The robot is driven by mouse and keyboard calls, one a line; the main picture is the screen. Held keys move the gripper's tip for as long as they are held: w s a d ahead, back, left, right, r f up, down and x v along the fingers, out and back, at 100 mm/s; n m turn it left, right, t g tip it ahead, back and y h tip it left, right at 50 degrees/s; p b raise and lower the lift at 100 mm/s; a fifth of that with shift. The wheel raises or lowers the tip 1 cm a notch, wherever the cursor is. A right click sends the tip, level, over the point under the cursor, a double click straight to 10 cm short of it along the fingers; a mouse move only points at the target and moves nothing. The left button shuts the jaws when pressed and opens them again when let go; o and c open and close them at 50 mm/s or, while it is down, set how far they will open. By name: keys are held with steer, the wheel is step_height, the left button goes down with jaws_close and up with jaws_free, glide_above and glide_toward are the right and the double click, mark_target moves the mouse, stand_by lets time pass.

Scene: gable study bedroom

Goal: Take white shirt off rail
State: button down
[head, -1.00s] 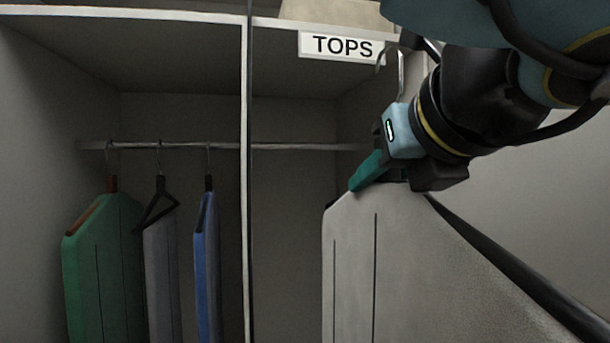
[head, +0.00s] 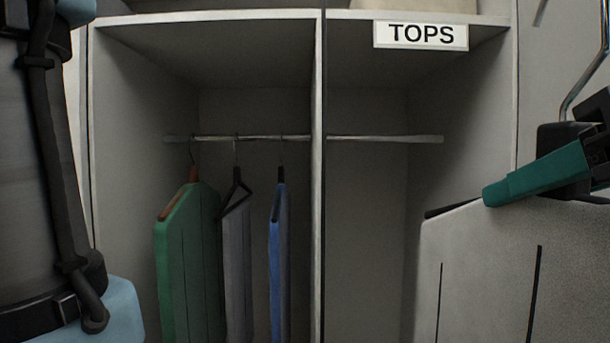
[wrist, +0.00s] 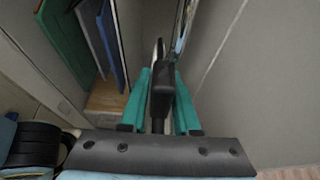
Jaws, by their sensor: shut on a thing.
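The white shirt (head: 478,275) hangs on a black hanger with a metal hook (head: 590,72) at the right of the head view, in front of the wardrobe. My gripper (head: 500,192) has teal fingers and is shut on the hanger's neck, just above the shirt. In the wrist view the teal fingers (wrist: 161,100) close on both sides of the black hanger (wrist: 162,88). The hook is clear of the rail (head: 385,138), whose right section is bare. The shirt's lower part is out of frame.
A green garment (head: 190,262), a grey one (head: 237,265) and a blue one (head: 279,240) hang from the left section of the rail. An upright divider (head: 318,180) splits the wardrobe. A TOPS label (head: 421,35) is on the shelf edge at right.

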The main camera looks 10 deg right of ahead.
steer(key=shift+s+a, duration=0.15)
steer(key=shift+s, duration=1.3)
steer(key=shift+s+a, duration=0.15)
steer(key=shift+s, duration=1.3)
steer(key=shift+s+a, duration=0.15)
steer(key=shift+s, duration=1.3)
